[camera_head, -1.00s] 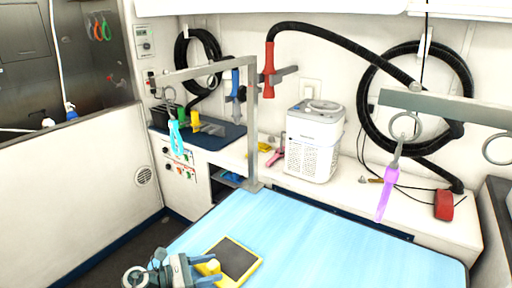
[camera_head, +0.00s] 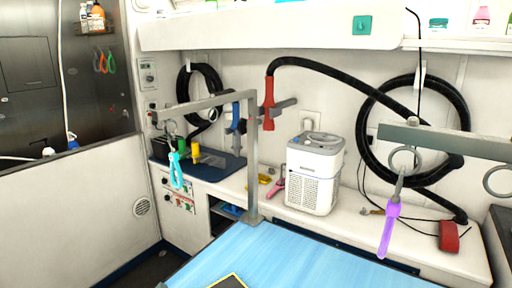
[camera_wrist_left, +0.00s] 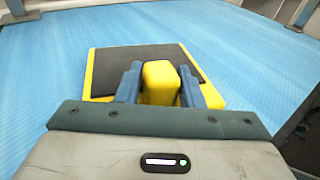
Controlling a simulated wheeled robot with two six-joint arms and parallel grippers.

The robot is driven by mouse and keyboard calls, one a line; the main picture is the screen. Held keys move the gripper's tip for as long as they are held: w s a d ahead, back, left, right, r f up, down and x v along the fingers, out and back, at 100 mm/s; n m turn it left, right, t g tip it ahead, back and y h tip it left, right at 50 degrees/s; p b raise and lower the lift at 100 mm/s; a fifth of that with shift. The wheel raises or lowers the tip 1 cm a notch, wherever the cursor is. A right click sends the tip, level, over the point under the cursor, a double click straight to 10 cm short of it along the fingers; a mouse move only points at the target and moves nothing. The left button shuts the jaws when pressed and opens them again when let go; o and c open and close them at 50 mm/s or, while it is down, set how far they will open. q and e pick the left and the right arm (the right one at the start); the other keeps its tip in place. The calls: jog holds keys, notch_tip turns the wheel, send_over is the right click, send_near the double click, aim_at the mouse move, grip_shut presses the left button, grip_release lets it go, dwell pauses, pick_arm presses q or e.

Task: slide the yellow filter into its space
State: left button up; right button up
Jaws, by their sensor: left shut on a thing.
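The yellow filter (camera_wrist_left: 120,58) is a flat yellow frame around a dark panel, with a yellow block-shaped grip on its near side. In the left wrist view it is over the blue table top. My left gripper (camera_wrist_left: 161,84) is shut on the yellow grip, one finger on each side. I cannot tell whether the filter touches the table. In the head view only a corner of the filter (camera_head: 231,281) shows at the bottom edge; my left gripper is out of that view. My right gripper is not in view. No space for the filter can be clearly identified.
The blue table (camera_head: 290,262) is otherwise clear. A grey post (camera_head: 252,160) with an overhead arm rises at its back edge. A white boxy unit (camera_head: 313,178) stands on the back counter.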

pick_arm(q)
jog(key=shift+c, duration=0.8)
jog(key=shift+c, duration=0.3)
jog(key=shift+r, duration=0.15)
jog(key=shift+r+p, duration=1.35)
jog(key=shift+r, duration=1)
